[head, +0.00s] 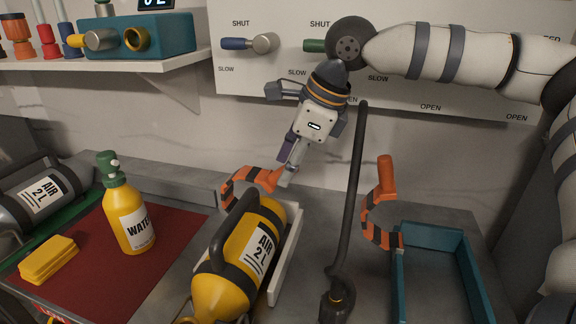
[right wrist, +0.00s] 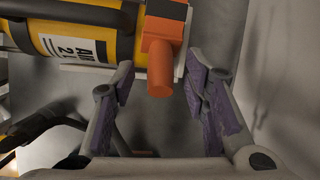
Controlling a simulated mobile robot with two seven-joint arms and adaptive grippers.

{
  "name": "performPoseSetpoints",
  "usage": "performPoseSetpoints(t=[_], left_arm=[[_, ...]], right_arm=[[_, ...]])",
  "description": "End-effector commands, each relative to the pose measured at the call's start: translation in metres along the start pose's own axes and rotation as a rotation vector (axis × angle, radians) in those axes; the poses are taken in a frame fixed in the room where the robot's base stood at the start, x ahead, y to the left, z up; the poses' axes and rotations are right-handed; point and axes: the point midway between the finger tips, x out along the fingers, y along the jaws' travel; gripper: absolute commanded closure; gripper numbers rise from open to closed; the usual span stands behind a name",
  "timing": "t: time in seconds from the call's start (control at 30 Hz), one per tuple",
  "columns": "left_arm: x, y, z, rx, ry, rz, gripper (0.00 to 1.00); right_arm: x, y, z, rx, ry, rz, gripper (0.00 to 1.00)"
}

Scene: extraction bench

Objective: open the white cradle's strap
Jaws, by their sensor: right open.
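The white cradle (head: 287,262) holds a yellow air cylinder (head: 232,262) with a black handle. Its orange-and-black strap (head: 250,182) arcs over the far end of the cylinder. In the right wrist view the strap's orange tab (right wrist: 160,65) sticks out between the fingers, with the cylinder (right wrist: 105,45) and a bit of the white cradle (right wrist: 75,68) behind. My right gripper (head: 287,176) is open at the strap's right end, and its purple-padded fingers (right wrist: 158,78) stand apart on either side of the tab. I see clear gaps beside the tab. My left gripper is out of view.
A teal cradle (head: 400,290) stands empty at right, its orange-and-black strap (head: 382,205) upright. A dark hose (head: 354,190) rises between the cradles. A yellow water bottle (head: 128,215) and a yellow sponge (head: 48,258) are on the red mat (head: 85,265). A valve panel (head: 250,80) is behind.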

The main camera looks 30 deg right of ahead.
Motion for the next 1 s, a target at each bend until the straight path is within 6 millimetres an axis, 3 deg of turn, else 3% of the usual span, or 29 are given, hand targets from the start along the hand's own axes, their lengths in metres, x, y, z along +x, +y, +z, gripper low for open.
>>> performPoseSetpoints(t=[0.13, 0.37, 0.5, 0.57, 1.0], left_arm=[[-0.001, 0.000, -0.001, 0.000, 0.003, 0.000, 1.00], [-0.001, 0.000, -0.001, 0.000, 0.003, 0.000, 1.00], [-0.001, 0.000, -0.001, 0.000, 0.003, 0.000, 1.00], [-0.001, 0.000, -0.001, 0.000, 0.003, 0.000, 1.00], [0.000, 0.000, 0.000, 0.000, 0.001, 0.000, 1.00]], right_arm=[[0.010, 0.000, 0.000, 0.000, -0.001, -0.002, 0.59], [0.011, 0.000, 0.001, -0.001, -0.002, -0.003, 0.59], [0.011, 0.000, 0.000, -0.001, -0.002, -0.003, 0.91], [0.011, 0.000, 0.000, -0.001, -0.002, -0.003, 1.00], [0.007, -0.003, 0.013, -0.009, 0.068, 0.007, 1.00]])
